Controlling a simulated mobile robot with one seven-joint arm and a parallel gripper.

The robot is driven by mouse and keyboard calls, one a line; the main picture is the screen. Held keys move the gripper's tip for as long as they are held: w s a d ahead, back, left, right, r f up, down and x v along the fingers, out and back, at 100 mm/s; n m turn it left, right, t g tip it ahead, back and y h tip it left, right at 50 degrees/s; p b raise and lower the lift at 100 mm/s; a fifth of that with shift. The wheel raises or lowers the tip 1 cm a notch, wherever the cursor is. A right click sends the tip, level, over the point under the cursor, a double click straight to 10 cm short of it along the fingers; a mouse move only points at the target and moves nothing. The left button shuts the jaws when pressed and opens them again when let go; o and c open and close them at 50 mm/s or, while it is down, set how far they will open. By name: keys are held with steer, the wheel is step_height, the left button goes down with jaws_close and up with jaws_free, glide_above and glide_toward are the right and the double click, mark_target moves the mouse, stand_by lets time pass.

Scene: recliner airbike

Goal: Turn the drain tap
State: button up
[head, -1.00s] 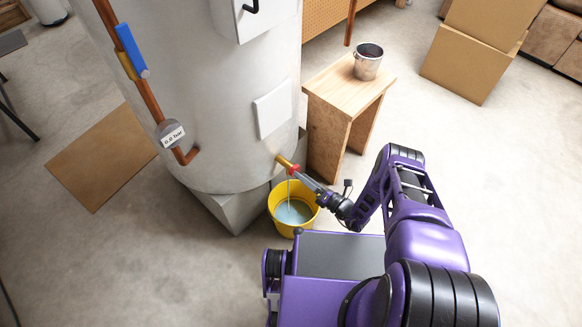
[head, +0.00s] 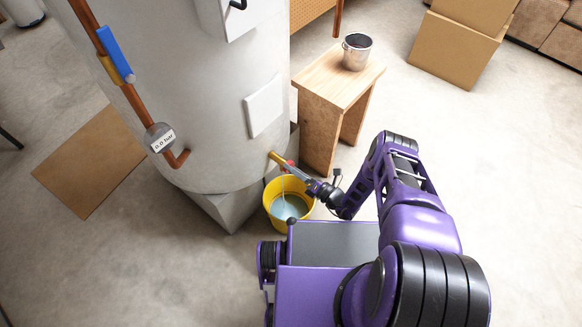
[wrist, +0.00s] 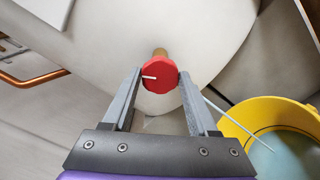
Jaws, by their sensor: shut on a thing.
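The drain tap is a brass spout (head: 277,159) low on the large white tank, with a round red knob (head: 290,163) at its end. In the wrist view the red knob (wrist: 163,74) faces me, its white mark pointing left. My gripper (wrist: 160,76) has one finger on each side of the knob and is shut on it. In the head view my gripper (head: 294,170) reaches the tap from the lower right. A thin stream of water runs from the tap into a yellow bucket (head: 305,208) below, which holds bluish water.
The white tank (head: 215,110) stands left of my arm. A copper pipe with a blue lever (head: 113,50) and a gauge reading 0.0 bar (head: 162,140) runs along it. A wooden stool (head: 318,85) carries a metal pail (head: 357,52). Open floor lies to the right.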

steer(key=shift+m, duration=1.4)
steer(key=shift+m, duration=1.2)
steer(key=o, duration=0.7)
